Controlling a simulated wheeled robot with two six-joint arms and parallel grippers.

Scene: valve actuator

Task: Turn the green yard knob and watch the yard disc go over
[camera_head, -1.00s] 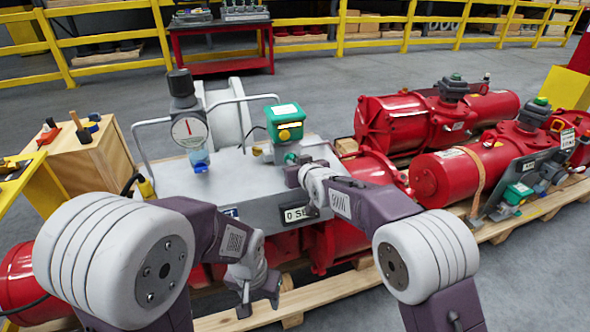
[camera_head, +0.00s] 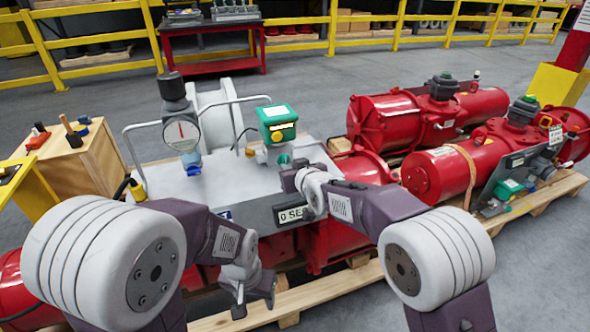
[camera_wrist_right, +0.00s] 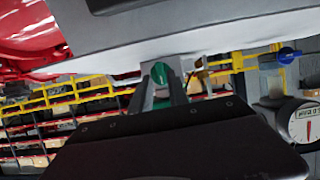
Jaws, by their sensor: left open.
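A green knob (camera_head: 284,159) sits at the right part of the grey actuator box top (camera_head: 232,177). The right wrist view shows the green knob (camera_wrist_right: 160,74) between my finger tips. My right gripper (camera_head: 291,177) is at the knob, with one finger on each side; whether the fingers press on it I cannot tell. My left gripper (camera_head: 256,298) is open and empty, low in front of the box, above the wooden pallet. A plate with partly hidden lettering (camera_head: 291,214) is on the box front. I cannot make out a yard disc.
A dial gauge (camera_head: 181,132) with a blue part below stands on the left of the box. A green housing with a yellow knob (camera_head: 278,124) stands behind the green knob. Bent rails rise around the box. Red cylinders (camera_head: 445,165) lie on pallets at right.

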